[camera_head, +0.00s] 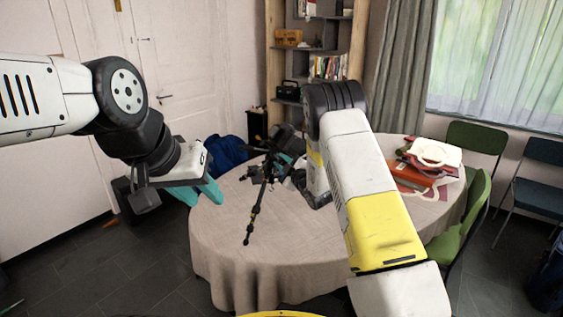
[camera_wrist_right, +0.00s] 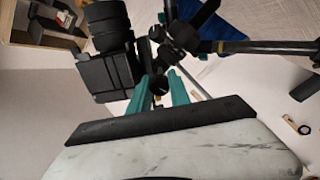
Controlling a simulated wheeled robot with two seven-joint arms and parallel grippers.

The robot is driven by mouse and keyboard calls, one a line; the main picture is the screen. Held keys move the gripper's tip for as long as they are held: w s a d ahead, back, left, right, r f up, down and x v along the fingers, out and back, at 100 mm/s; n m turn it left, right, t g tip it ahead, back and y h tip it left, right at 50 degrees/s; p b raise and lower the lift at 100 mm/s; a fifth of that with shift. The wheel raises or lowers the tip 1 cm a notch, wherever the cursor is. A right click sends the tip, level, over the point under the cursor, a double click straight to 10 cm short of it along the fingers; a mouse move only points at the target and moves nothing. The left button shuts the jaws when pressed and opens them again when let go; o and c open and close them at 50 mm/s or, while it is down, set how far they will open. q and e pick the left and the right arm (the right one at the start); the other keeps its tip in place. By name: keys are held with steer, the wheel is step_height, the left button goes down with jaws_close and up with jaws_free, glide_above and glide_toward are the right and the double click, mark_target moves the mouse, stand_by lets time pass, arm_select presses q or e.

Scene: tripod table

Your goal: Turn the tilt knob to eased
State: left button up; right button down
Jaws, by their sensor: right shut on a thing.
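A black tripod (camera_head: 262,195) stands on the round cloth-covered table, one leg reaching toward the front. In the right wrist view a dark boxy camera (camera_wrist_right: 108,72) sits at the tripod head (camera_wrist_right: 182,36). My right gripper (camera_wrist_right: 158,78) is at the head, its teal fingers closed around a small black knob (camera_wrist_right: 159,86), the tilt knob as far as I can tell. Its marking and setting cannot be read. In the head view my right arm partly hides this gripper. My left gripper (camera_head: 203,192) hangs empty left of the tripod, teal fingers apart.
The table (camera_head: 215,230) is clear at its front left. Red books and a white item (camera_head: 436,153) lie at its right. Green chairs (camera_head: 470,215) stand at the right. A blue bag (camera_head: 226,152) is behind the table, near a shelf (camera_head: 275,60).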

steer(key=m, duration=0.5)
steer(key=shift+d+m, duration=0.1)
steer(key=shift+m, duration=0.3)
steer(key=m, duration=0.5)
steer(key=shift+m, duration=0.3)
steer(key=m, duration=0.4)
steer(key=shift+w, duration=0.1)
steer(key=shift+m, duration=1.9)
steer(key=c, duration=1.5)
jaws_free()
